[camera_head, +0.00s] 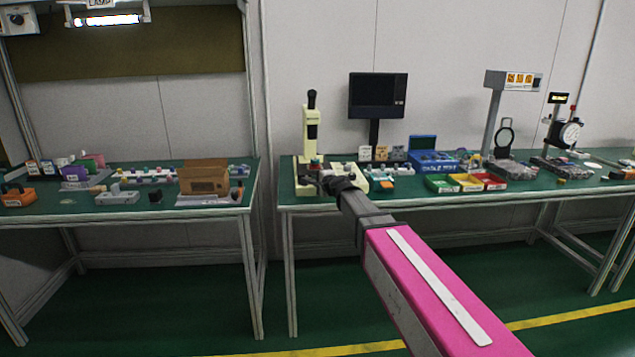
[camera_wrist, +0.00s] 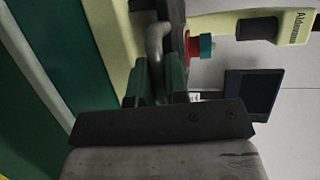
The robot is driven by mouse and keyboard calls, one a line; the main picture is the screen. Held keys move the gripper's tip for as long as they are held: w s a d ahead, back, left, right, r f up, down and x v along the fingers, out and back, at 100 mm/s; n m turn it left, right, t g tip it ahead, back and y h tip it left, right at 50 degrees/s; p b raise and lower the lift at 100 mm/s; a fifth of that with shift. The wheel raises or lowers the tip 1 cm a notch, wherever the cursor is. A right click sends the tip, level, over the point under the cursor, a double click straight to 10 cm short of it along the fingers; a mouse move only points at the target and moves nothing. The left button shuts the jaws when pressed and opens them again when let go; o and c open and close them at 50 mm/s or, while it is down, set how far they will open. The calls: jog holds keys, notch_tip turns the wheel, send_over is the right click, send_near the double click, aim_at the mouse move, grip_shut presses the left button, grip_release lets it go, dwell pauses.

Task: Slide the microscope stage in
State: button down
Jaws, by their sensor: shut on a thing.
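The cream microscope (camera_head: 311,135) stands at the left end of the right-hand green bench, with a black eyepiece on top. In the wrist view its labelled cream body (camera_wrist: 285,27) lies sideways at the top right. My gripper (camera_head: 335,183) is at the low front part of the microscope. In the wrist view my gripper (camera_wrist: 158,85) is shut on a grey curved handle (camera_wrist: 155,40) that runs between its fingers. A dark block, perhaps the stage (camera_wrist: 172,12), sits beyond the handle. How far the stage is out is hidden by my gripper.
A red and teal knob (camera_wrist: 200,46) sits close beside my fingers. A dark monitor (camera_head: 377,96) stands behind the bench top. Red, yellow and green bins (camera_head: 468,182) lie to the right. Another bench (camera_head: 130,205) is at left, with a gap between.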

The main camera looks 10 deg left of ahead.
jog(key=w, duration=0.2)
jog(key=w+a, duration=0.1)
jog(key=shift+w, duration=0.4)
jog(key=shift+s+d, duration=0.1)
jog(key=c, duration=1.1)
grip_release()
jog(key=shift+c, duration=0.2)
jog(key=v, duration=1)
jog(key=shift+s+d, duration=0.15)
jog(key=shift+s, duration=0.2)
jog(key=shift+r, duration=0.1)
